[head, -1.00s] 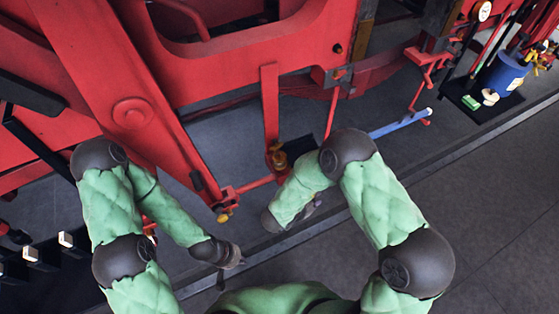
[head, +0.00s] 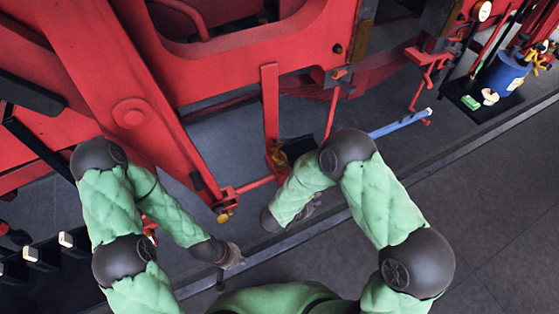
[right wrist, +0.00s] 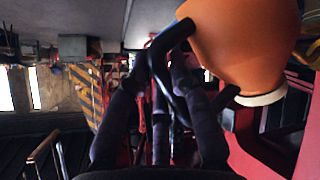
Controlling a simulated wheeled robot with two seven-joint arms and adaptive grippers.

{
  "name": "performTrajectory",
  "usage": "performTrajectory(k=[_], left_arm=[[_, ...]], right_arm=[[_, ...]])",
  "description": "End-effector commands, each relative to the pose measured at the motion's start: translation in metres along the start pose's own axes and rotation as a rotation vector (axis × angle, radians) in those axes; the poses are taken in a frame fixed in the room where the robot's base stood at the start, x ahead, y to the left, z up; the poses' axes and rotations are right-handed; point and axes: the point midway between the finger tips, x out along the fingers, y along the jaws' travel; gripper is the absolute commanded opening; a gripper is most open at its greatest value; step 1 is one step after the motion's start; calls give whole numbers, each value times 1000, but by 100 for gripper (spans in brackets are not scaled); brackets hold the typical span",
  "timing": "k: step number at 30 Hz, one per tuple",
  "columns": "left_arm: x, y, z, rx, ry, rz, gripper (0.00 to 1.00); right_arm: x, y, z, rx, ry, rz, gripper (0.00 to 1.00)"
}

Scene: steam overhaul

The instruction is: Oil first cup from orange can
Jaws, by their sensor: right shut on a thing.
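The orange can (right wrist: 235,45) shows large in the right wrist view, with a dark curved handle (right wrist: 170,40) and a cream rim (right wrist: 263,96). My right gripper (right wrist: 172,65) is shut on the handle, its dark fingers against it. The can is cut by the top edge and is not visible in the head view, where my right forearm ends at the dark right wrist. In the head view a brass fitting (head: 277,155) sits low on a red upright, and another (head: 224,215) sits at a red rod's end. I cannot tell which is the first cup. My left gripper (head: 232,258) hangs low; its jaws are unclear.
Red engine frame and rods (head: 130,112) fill the upper left, close to my arms. A blue bar (head: 400,123) juts out at right. A blue bucket (head: 503,74) and small items stand on a dark mat (head: 468,97) at far right. The grey floor at lower right is clear.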

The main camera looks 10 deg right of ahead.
Motion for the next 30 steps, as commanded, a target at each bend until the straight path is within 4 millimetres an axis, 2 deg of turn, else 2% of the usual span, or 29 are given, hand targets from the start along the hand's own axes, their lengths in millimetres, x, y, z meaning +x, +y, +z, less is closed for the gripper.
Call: performTrajectory(k=[13,22,30], left_arm=[[1,0,0,0,0,0,0],[36,-13,-1,0,0,0,0],[46,-16,-2,0,0,0,0]], right_arm=[[0,0,0,6,5,-1,0],[12,-8,15,138,104,-59,0],[13,-9,16,203,151,-86,0]])
